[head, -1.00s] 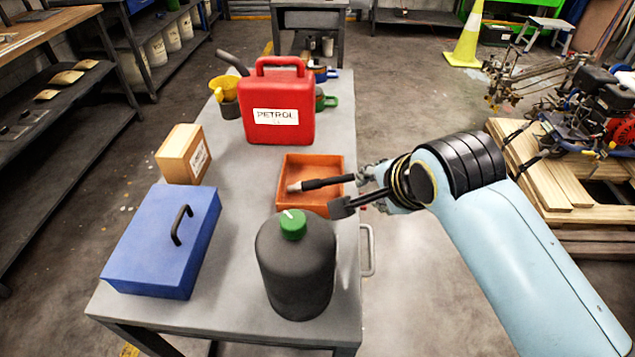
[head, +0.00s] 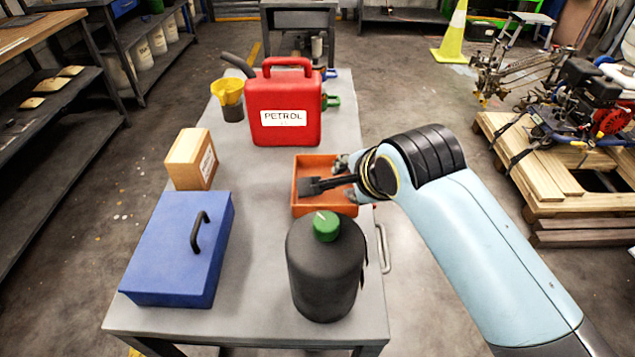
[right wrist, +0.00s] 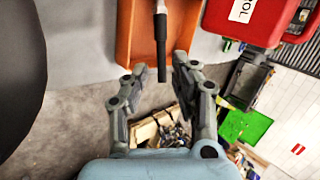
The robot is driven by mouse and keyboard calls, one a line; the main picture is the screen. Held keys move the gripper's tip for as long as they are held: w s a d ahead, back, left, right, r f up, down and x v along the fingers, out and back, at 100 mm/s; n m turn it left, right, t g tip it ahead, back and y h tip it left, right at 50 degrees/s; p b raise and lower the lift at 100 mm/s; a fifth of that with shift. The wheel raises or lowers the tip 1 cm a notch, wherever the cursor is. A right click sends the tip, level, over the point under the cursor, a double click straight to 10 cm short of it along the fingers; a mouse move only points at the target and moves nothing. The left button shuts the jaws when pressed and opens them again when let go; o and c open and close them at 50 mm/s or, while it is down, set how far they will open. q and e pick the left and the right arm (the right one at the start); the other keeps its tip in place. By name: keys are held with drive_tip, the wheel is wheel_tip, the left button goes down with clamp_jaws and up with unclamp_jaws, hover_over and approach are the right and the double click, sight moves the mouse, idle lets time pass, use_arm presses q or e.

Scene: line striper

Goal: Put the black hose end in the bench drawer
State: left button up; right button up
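The black hose end (right wrist: 161,48), a slim black rod with a paler tip, lies in the orange tray (head: 333,208). My right gripper (right wrist: 158,78) is open, its two grey fingers either side of the rod's near end, with gaps visible. In the head view my right gripper (head: 346,178) is over the tray's right side. My left gripper is out of view.
On the grey bench (head: 255,240) stand a black green-capped bottle (head: 325,270) near the tray, a blue box (head: 175,250), a cardboard box (head: 190,160), a red petrol can (head: 283,108) and a yellow funnel (head: 228,92).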

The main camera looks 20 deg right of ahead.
drive_tip(key=x, duration=0.6)
drive_tip(key=shift+w+a+f, duration=0.15)
drive_tip(key=shift+w, duration=0.1)
drive_tip(key=x, duration=0.4)
drive_tip(key=shift+w+d+f+p, duration=0.1)
drive_tip(key=shift+d+f+p, duration=0.1)
drive_tip(key=shift+d+p, duration=0.15)
drive_tip(key=shift+a, duration=0.1)
clamp_jaws()
